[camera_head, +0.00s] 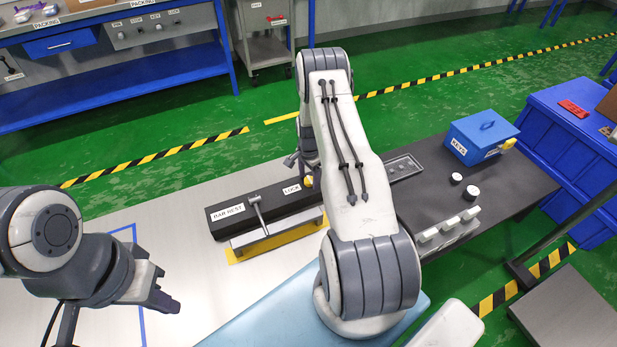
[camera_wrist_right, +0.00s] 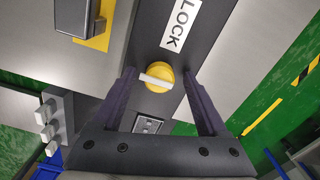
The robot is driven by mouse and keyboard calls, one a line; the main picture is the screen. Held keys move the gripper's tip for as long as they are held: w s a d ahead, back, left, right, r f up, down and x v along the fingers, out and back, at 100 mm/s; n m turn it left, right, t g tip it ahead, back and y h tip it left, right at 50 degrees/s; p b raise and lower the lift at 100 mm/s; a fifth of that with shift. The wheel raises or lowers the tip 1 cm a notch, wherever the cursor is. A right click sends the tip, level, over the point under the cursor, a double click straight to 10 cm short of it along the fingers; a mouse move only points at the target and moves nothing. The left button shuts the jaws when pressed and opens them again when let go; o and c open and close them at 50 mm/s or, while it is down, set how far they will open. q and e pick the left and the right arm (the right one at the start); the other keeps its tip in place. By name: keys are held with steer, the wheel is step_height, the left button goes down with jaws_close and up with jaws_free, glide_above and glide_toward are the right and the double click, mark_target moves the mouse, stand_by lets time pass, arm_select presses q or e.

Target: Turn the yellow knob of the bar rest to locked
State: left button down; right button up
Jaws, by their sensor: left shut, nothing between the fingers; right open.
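The yellow knob (camera_wrist_right: 152,82) sits on the dark top of the bar rest (camera_wrist_right: 215,30), with a pale pointer bar across it. In the right wrist view the pointer lies nearly crosswise, slightly tilted. A LOCK label (camera_wrist_right: 181,23) is beside the knob. In the head view the bar rest (camera_head: 275,198) shows, with the knob (camera_head: 308,182) partly hidden by my right arm. My right gripper (camera_wrist_right: 160,76) is open, its fingers on either side of the knob; I cannot tell whether they touch it. My left gripper (camera_head: 166,298) is shut and empty, left of the bar rest.
A lever handle (camera_head: 258,212) stands up on the bar rest. To the right, a dark table area holds a blue KEYS box (camera_head: 481,137), small round pieces (camera_head: 471,192) and pale blocks (camera_head: 449,224). The pale table top (camera_head: 185,260) between the left gripper and bar rest is clear.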

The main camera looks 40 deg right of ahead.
jaws_close()
steer(key=n+b, duration=0.1)
steer(key=n, duration=0.2)
steer(key=shift+n+b, duration=0.3)
steer(key=n+b, duration=0.1)
steer(key=n, duration=0.3)
steer(key=shift+s+n, duration=0.1)
steer(key=shift+n, duration=0.2)
steer(key=n+b, duration=0.1)
steer(key=n, duration=0.4)
steer(key=shift+d, duration=0.1)
steer(key=shift+n+b, duration=0.35)
steer(key=shift+n, duration=1.95)
